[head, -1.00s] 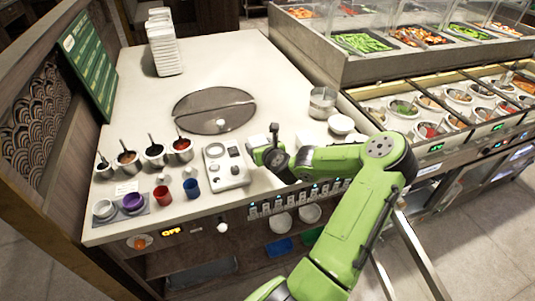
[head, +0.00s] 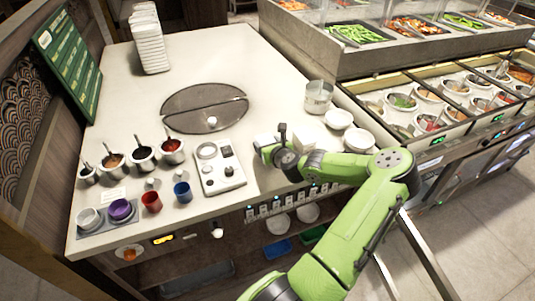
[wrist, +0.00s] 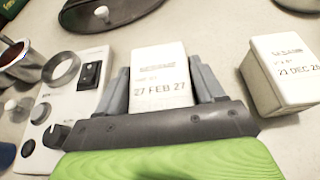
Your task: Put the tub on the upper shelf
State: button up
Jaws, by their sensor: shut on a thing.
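A white tub marked 27 FEB 27 (wrist: 158,82) sits between the fingers of my gripper (wrist: 161,88) in the wrist view. My gripper is shut on it. In the head view my gripper (head: 270,143) is low over the counter's front part, right of the control panel, and mostly hides the tub. I cannot tell whether the tub touches the counter. A second white tub, marked 27 DEC 26 (wrist: 278,75), stands apart to the right. Below the counter is open shelving (head: 205,268); my arm hides part of it, and which level is the upper shelf is unclear.
The control panel (head: 219,167) is close to the left. Metal sauce pots, cups and a round divided lid (head: 203,108) are farther left and back. A metal pot (head: 318,95) and white bowls (head: 340,119) stand at the right. Bowls (head: 279,223) and a blue container (head: 277,250) show below.

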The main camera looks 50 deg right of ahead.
jog(key=shift+f, duration=0.9)
jog(key=shift+f, duration=0.1)
jog(key=o, duration=1.4)
jog(key=shift+f, duration=0.1)
jog(key=shift+f+b, duration=0.15)
jog(key=shift+b, duration=0.15)
jog(key=p+v, duration=0.1)
jog(key=v, duration=0.9)
jog(key=p+v, duration=0.1)
jog(key=v, duration=0.4)
jog(key=shift+s+r+p, duration=0.25)
jog(key=shift+r+p, duration=0.1)
jog(key=shift+r, duration=0.05)
